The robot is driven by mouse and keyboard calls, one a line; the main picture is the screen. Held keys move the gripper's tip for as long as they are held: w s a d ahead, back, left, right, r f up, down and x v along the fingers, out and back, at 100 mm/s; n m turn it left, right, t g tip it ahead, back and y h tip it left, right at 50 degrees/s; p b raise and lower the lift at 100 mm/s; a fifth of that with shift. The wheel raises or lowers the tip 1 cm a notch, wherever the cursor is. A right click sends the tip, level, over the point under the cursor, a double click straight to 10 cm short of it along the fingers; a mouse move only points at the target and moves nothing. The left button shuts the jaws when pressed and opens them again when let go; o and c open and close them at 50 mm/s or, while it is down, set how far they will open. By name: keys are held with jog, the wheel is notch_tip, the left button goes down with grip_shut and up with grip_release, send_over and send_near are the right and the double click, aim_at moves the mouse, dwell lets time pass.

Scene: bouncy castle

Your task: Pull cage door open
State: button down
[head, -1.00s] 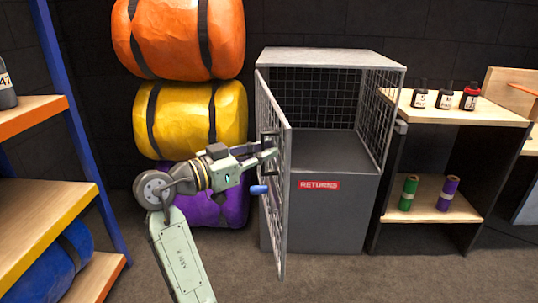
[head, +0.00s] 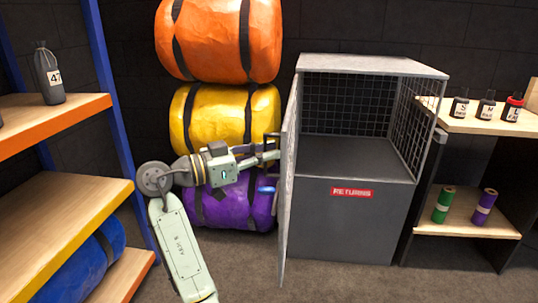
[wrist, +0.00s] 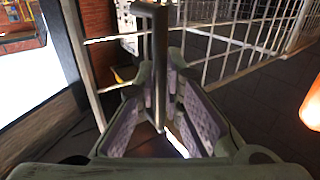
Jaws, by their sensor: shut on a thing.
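The grey returns cage (head: 345,215) stands against the back wall, its front open and its inside bare where visible. Its mesh door (head: 289,180) stands swung out at the cage's left front edge and is seen almost edge-on. My gripper (head: 268,152) is at the outer left side of the door, shut on the door handle (head: 273,137). In the wrist view the dark vertical handle bar (wrist: 160,65) runs between the finger pads of my gripper (wrist: 164,100). White door mesh (wrist: 235,40) shows beyond it.
Orange (head: 217,40), yellow (head: 208,112) and purple (head: 225,205) rolls are stacked behind my arm. A shelf rack (head: 70,195) stands close on the left. A wooden shelf unit (head: 460,235) with bottles stands right of the cage. The floor before the cage is clear.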

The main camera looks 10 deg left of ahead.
jog(key=shift+s+f, duration=0.1)
jog(key=shift+s, duration=0.05)
jog(key=c, duration=1.7)
grip_release()
jog(key=v, duration=1.2)
